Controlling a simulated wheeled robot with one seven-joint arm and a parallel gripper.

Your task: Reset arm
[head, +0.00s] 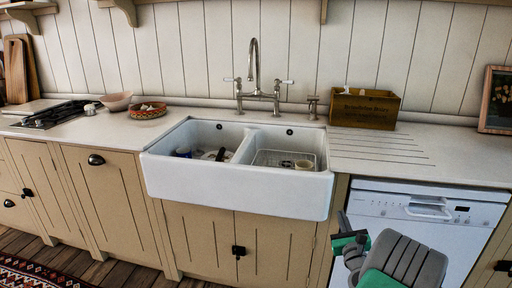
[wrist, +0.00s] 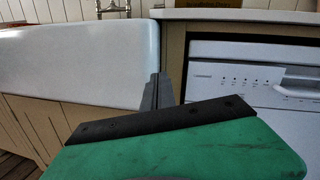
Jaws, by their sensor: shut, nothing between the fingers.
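My gripper (head: 344,222) is at the lower right of the head view, in front of the sink's right end and the dishwasher's left side. Its fingers are shut and hold nothing. In the wrist view the dark fingers (wrist: 158,92) stand together above my green and black gripper body. Beyond them are the white sink front and the dishwasher. My gripper is below counter height and appears apart from both.
A white double sink (head: 240,190) holds a few dishes. A white dishwasher (head: 385,208) stands to its right. A wooden box (head: 364,110) and a picture frame (head: 497,100) stand on the counter. Bowls (head: 117,102) and a hob (head: 50,115) are at left. The floor at lower left is open, with a rug (head: 35,272).

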